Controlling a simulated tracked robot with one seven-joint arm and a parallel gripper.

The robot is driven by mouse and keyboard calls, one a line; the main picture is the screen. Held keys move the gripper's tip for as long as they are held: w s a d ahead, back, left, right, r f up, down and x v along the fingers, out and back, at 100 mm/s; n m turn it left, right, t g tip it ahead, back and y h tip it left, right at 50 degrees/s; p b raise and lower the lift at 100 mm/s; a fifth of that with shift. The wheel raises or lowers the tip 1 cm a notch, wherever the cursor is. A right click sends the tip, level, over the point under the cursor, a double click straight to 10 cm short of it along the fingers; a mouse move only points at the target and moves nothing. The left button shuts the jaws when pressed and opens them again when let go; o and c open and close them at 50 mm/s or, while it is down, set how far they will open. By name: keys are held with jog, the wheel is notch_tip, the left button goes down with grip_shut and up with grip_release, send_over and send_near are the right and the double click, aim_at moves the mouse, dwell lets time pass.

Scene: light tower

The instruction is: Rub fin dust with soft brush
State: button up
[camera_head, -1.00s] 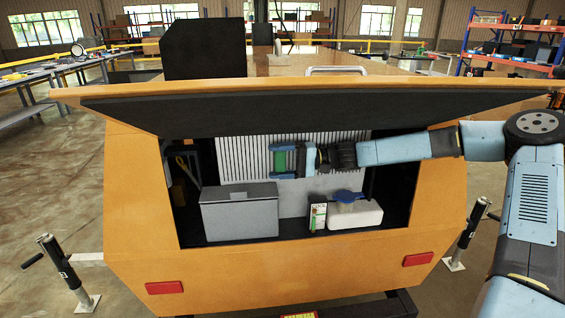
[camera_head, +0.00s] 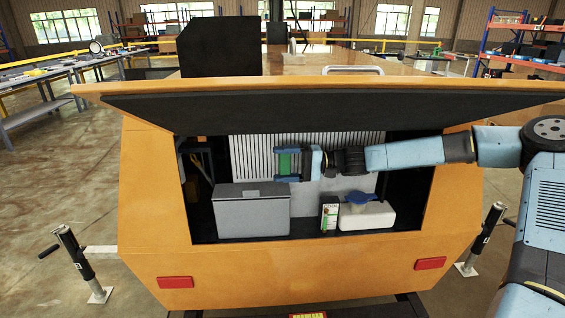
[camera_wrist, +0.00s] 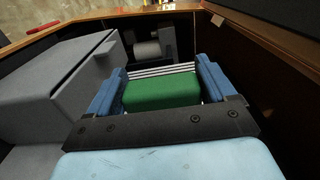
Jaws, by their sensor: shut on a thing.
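My gripper (camera_head: 287,163) is inside the open compartment of the orange light tower, in front of the grey ribbed fin panel (camera_head: 250,158). Its blue fingers are shut on a green block, which I take to be the soft brush (camera_head: 285,163). In the wrist view, the green brush (camera_wrist: 160,91) sits between the two blue fingers, and pale fins (camera_wrist: 160,70) show just beyond it. The brush's bristle side is hidden, and I cannot tell whether it touches the fins. Dust on the fins is too small to tell.
A grey lidded box (camera_head: 251,212) stands below left of my gripper. A small white-and-green carton (camera_head: 329,214) and a white block with a blue item (camera_head: 367,213) stand at lower right. The raised dark-lined hatch (camera_head: 330,108) hangs close above my arm.

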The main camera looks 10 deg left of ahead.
jog(key=shift+s+d, duration=0.25)
jog(key=shift+s, duration=0.7)
jog(key=shift+s+d, duration=0.2)
jog(key=shift+s, duration=0.7)
jog(key=shift+s, duration=0.1)
jog(key=s, duration=0.2)
jog(key=shift+s+d, duration=0.35)
jog(key=shift+s, duration=0.1)
